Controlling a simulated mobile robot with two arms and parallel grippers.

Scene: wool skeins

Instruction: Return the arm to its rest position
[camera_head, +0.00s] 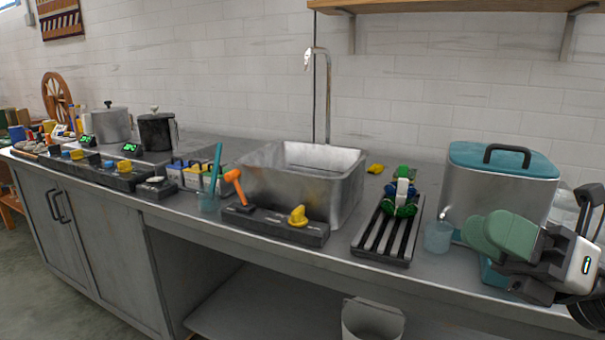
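My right gripper (540,262) is at the right edge, in front of the steel container with the teal lid. Its body is black and white with a small lit green strip. A muted green rounded piece (510,235) shows at its front end, pointing left. I cannot tell whether this is part of the gripper or something held, nor whether the fingers are open. My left gripper and arm are not in view.
The steel container (475,195) and a clear cup (438,237) stand close to my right gripper. A slotted black rack (383,240) holds green and white items. The sink (300,185) is mid-counter. Pots, cups and control panels line the left. A bin (372,320) stands below.

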